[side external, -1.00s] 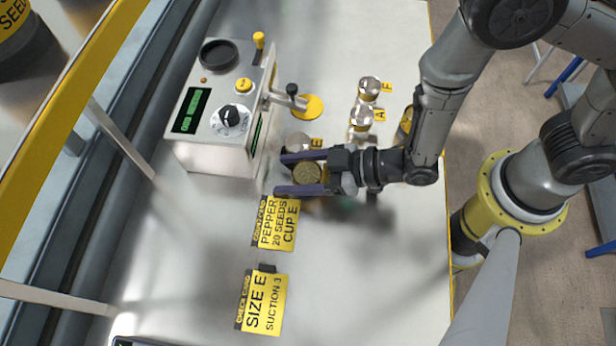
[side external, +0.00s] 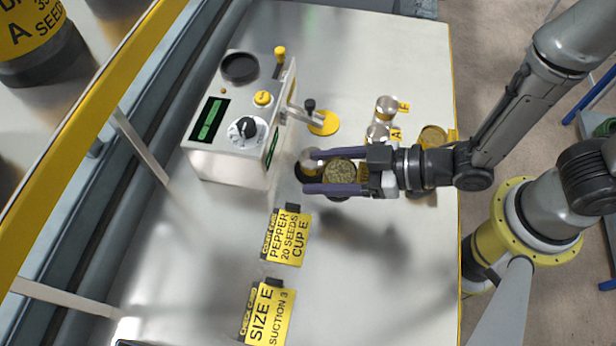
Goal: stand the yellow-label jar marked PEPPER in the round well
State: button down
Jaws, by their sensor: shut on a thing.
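My gripper (side external: 308,171) is shut on a round, open-topped jar (side external: 340,172) filled with greenish-brown seeds. The jar sits between the two long fingers, close to the palm, and looks upright. Its label is not readable here. The jar appears to be held above the table, with the arm's shadow falling apart from it below. A dark round well (side external: 240,67) is in the top of the white machine, up and left of my gripper, and looks empty.
The white machine (side external: 225,165) has a knob, display and side lever. A metal cup (side external: 311,158) is partly hidden by my upper finger. Pepper (side external: 288,238) and size (side external: 268,314) cards stand in front.

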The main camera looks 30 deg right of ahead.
jog(key=r+v, duration=0.1)
jog(key=v, duration=1.1)
jog(key=shift+w+r, duration=0.3)
jog(key=shift+r, duration=0.1)
jog(key=shift+d, duration=0.1)
jog(key=shift+f, duration=0.1)
